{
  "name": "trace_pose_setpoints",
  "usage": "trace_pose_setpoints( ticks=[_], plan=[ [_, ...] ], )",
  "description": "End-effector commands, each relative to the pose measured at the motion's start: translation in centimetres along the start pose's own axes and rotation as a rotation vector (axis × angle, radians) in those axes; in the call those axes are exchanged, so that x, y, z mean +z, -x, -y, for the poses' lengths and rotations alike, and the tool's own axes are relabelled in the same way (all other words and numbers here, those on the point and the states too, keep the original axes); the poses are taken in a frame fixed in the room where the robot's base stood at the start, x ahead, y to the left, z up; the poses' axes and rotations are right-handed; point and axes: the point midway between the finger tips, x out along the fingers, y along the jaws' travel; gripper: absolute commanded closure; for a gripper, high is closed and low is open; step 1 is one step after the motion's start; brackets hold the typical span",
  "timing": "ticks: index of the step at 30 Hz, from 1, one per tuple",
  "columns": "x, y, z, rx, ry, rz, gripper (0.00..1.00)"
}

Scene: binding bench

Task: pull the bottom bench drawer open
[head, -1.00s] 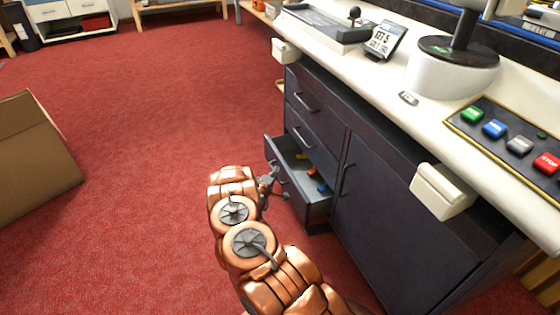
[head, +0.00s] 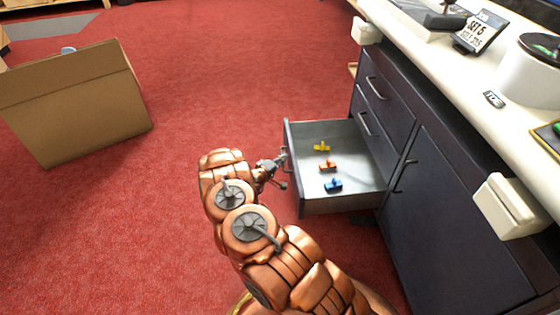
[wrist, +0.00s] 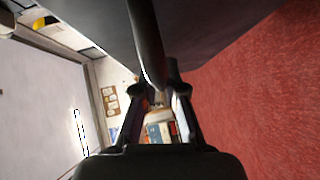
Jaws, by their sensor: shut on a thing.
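The bottom drawer (head: 350,203) of the dark bench (head: 440,215) stands far out from the bench front in the head view. Its grey inside shows, with a yellow piece (head: 322,147), an orange piece (head: 328,166) and a blue piece (head: 333,185) lying apart on its floor. My gripper (head: 281,171) is at the drawer's front panel, shut on its handle. In the wrist view the handle (wrist: 146,45) runs as a dark bar between the fingers (wrist: 158,98). The head view shows the grip only small.
Two upper drawers (head: 375,88) and a cupboard door beside them are closed. An open cardboard box (head: 85,100) stands on the red carpet at the left. The carpet between box and drawer is clear. A cream box (head: 508,205) hangs at the worktop edge.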

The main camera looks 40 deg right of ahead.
Motion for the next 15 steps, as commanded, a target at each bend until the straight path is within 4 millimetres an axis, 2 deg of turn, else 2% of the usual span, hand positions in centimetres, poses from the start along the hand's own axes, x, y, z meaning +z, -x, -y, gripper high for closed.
trace_pose_setpoints(
  ticks=[13,14,15],
  plan=[
    [-0.02,-0.2,-0.12,0.001,-0.002,0.006,1.0],
    [-0.02,-0.2,-0.12,0.001,-0.002,0.006,0.89],
    [-0.02,-0.19,-0.11,0.001,-0.002,0.006,0.85]
  ],
)
